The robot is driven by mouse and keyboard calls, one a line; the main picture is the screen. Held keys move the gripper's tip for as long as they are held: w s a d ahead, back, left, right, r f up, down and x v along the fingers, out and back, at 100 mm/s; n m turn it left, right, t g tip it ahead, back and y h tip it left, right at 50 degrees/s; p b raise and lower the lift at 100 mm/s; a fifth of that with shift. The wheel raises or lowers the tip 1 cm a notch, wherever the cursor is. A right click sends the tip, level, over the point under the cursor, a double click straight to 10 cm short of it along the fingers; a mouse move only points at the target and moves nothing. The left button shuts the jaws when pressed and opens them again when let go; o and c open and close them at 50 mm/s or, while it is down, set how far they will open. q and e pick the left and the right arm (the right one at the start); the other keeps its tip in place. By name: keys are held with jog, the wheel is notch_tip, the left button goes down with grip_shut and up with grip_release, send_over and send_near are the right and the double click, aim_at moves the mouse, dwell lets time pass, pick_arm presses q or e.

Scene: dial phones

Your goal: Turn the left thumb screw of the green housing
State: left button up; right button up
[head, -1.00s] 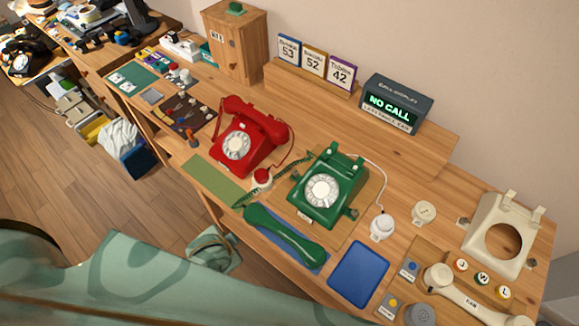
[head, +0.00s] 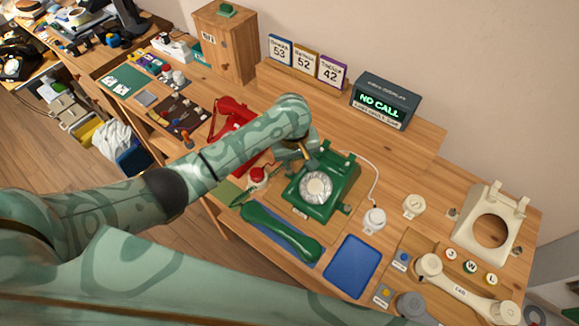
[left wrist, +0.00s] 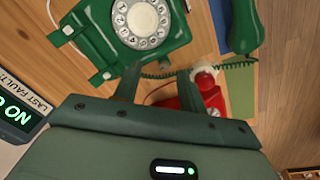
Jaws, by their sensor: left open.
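The green housing (head: 328,192) is a dial phone body with a white dial, standing on a tan mat on the bench. It also shows in the left wrist view (left wrist: 97,35), turned round. In the head view my arm crowds that left side, and I cannot make the screw out. My left gripper (head: 306,154) is above the housing's left edge. My right gripper is not in view.
The red phone (head: 228,112) is partly hidden behind my left arm. The green handset (head: 280,233) lies in front of the housing, with its coiled cord near the screw side. A red button (head: 257,175), a blue mat (head: 352,266) and a display box (head: 385,101) are around it.

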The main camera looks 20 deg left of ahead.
pick_arm(q)
jog(key=w+a+r+n+g, duration=0.1)
jog(key=w+a+r+n, duration=0.2)
jog(key=w+a+n, duration=0.15)
jog(key=b, duration=1)
send_near(289, 172)
jog(key=shift+n+y, duration=0.25)
jog(key=shift+y, duration=0.15)
jog(key=f, duration=0.5)
jog(key=w+f, duration=0.1)
jog(key=f, duration=0.2)
jog(key=shift+d+f, duration=0.3)
jog(key=shift+f, duration=0.05)
grip_shut()
